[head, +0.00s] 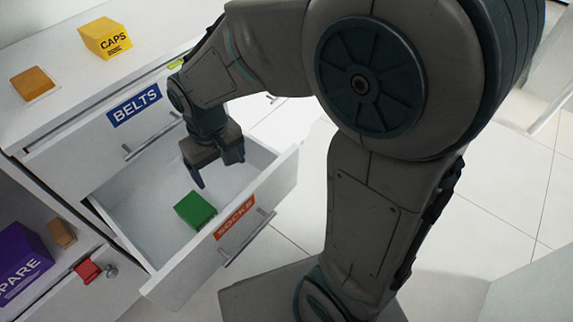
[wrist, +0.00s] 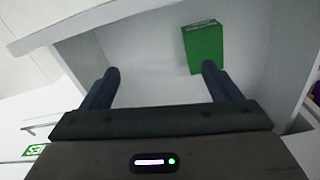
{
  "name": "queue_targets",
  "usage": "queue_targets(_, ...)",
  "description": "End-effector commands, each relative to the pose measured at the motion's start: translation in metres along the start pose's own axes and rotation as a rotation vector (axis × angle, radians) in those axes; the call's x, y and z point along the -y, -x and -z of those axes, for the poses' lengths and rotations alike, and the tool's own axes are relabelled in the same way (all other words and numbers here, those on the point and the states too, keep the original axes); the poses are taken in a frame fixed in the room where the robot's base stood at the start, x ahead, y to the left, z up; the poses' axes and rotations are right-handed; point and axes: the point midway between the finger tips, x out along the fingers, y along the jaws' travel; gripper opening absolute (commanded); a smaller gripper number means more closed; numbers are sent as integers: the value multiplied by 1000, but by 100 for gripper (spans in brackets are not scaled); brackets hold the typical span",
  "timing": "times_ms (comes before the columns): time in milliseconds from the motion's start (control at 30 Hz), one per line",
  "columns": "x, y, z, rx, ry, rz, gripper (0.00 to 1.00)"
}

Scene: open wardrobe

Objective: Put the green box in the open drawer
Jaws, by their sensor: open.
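The green box (head: 195,210) lies on the floor of the open drawer (head: 287,178), near the front panel with the orange SOCKS label. My gripper (head: 217,180) is above the inside of the drawer, behind the box, with its fingers pointing down. Its fingers are apart with nothing between them. In the wrist view the green box (wrist: 203,46) lies beyond the right fingertip of my gripper (wrist: 160,78), inside the drawer walls. The box looks apart from the fingers, though the right fingertip overlaps its lower edge in that view.
A closed drawer labelled BELTS (head: 134,104) is above and behind. A yellow CAPS box (head: 105,38) and an orange block (head: 33,84) sit on the cabinet top. At lower left are a purple box (head: 22,262), a small brown block (head: 62,233) and a red item (head: 87,271).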

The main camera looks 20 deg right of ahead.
Motion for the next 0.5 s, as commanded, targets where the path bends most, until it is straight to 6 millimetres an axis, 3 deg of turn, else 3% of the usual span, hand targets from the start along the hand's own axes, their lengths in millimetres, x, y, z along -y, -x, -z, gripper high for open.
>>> queue_targets(33,-24,10,-16,-15,-64,-4,83)
queue_targets(200,-74,26,-70,-44,-226,-11,83)
queue_targets(333,-92,31,-100,-59,-310,-11,83)
queue_targets(500,-100,32,-118,-66,-357,-11,83)
